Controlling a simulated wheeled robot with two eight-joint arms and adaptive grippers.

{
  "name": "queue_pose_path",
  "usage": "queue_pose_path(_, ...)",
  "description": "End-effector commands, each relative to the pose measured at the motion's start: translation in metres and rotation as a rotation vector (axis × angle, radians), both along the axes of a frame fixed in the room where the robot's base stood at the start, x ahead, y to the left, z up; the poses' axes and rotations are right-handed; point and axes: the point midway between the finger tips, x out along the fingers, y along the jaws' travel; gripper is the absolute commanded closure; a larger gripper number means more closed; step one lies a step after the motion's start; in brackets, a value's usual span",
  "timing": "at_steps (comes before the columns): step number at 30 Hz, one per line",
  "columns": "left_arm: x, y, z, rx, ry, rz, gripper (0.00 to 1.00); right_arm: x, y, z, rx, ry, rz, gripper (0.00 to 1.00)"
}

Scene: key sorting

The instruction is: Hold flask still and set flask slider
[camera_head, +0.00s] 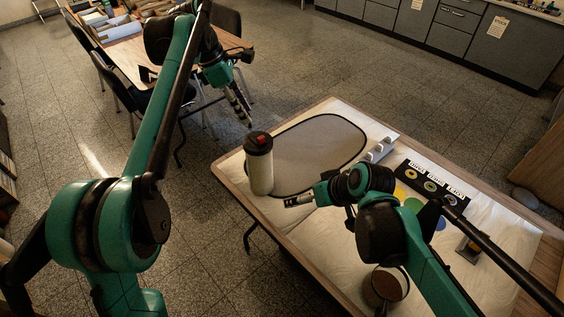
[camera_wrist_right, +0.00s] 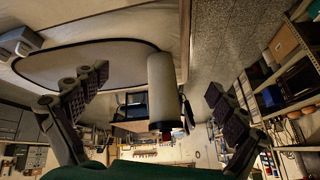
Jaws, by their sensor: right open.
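The flask (camera_head: 260,170) stands upright near the left edge of the table. It has a white body, a black lid (camera_head: 258,143) and a small red slider (camera_head: 263,140) on top. My left gripper (camera_head: 247,120) is just above and left of the lid, pointing down, empty; its fingers look close together. My right gripper (camera_head: 292,202) is low, right of the flask's base, open and empty. In the right wrist view the flask (camera_wrist_right: 162,88) appears upside down between the open fingers (camera_wrist_right: 157,82), touching neither.
A grey oval mat (camera_head: 322,150) lies behind the flask. Right of it are a white block with knobs (camera_head: 380,150), a black panel with coloured rings (camera_head: 432,186) and a round mirror-like object (camera_head: 388,285). The table's left edge (camera_head: 228,172) is close to the flask.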

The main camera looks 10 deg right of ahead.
Motion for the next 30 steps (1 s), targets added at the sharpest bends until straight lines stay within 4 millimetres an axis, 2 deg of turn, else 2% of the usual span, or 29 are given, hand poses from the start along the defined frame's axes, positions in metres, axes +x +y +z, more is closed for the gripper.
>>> queue_pose_path(1,0.0,0.0,0.0,0.0,0.0,0.0,0.66,0.014,0.005,0.0,0.027,0.001,0.036,0.03)
queue_pose_path(9,0.0,0.0,0.0,0.0,0.0,-0.001,0.66,0.079,0.039,-0.005,0.195,-0.06,0.274,0.03)
queue_pose_path(18,0.0,0.0,0.0,0.0,-0.001,-0.001,0.66,0.143,0.059,-0.023,0.382,-0.246,0.528,0.03)
queue_pose_path(24,0.0,0.0,0.0,0.0,-0.001,-0.001,0.66,0.174,0.06,-0.042,0.493,-0.437,0.675,0.03)
queue_pose_path(30,0.0,0.0,0.0,0.0,-0.001,-0.001,0.66,0.188,0.053,-0.064,0.577,-0.652,0.789,0.03)
